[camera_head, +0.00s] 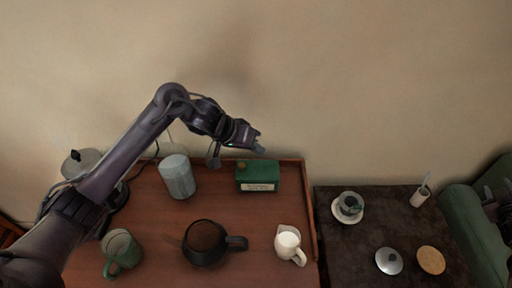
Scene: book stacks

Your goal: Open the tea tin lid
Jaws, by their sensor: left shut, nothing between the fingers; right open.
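The green tea tin (259,177), a box with a pale label on its front, stands at the back right of the wooden tray table. Its top looks closed, with a small brownish round piece at its left corner. My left gripper (259,147) is shut and empty, just above and behind the tin's top edge in the picture. I cannot tell whether it touches the tin. My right gripper (505,212) shows only as a dark part cut off at the right edge; its fingers are hard to make out.
A grey canister (177,177) stands left of the tin. A dark glass pot (206,243), white pitcher (288,243) and green mug (121,252) are in front. A dark side table (345,250) holds a cup on a saucer. A green armchair (470,225) is at right.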

